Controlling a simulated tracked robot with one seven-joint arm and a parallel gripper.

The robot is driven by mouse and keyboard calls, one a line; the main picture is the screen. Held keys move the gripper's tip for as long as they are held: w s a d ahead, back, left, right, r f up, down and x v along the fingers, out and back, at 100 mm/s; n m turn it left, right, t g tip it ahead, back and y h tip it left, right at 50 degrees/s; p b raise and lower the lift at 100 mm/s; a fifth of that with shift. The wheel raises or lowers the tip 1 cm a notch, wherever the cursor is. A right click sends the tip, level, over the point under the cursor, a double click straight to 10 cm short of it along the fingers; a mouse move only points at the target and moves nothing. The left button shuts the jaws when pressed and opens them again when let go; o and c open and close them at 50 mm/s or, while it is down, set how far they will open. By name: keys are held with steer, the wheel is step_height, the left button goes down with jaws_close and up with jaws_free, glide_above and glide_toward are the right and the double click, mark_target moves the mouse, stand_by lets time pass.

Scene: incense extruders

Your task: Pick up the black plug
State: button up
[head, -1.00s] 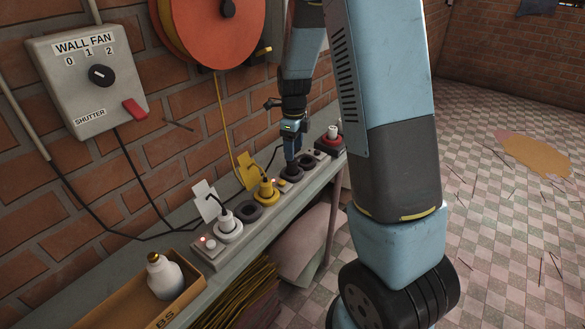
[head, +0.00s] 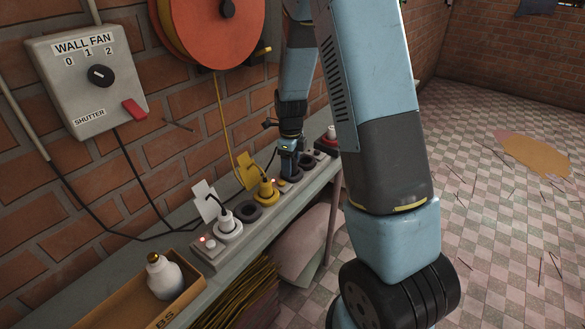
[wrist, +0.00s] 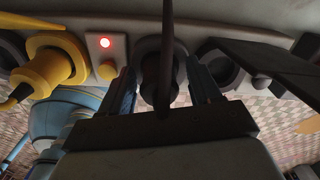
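The black plug (wrist: 150,72) sits at a dark round socket in the power strip (head: 216,250). In the wrist view it is between the two fingers of my gripper (wrist: 163,93), one finger on each side. The fingers look apart, with narrow dark gaps beside the plug; contact is hard to judge. A dark cord runs up from the plug across the wrist view. In the head view my gripper (head: 289,171) points down at the strip and hides most of the plug.
A yellow plug (head: 266,189) with a yellow tag and a white plug (head: 228,225) with a white tag stand nearer on the strip. An empty socket (head: 248,212) lies between them. A white bottle (head: 163,277) stands in a tray. The brick wall runs close behind.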

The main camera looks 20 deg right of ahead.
steer(key=c, duration=1)
steer(key=shift+o, duration=0.2)
steer(key=shift+r, duration=0.15)
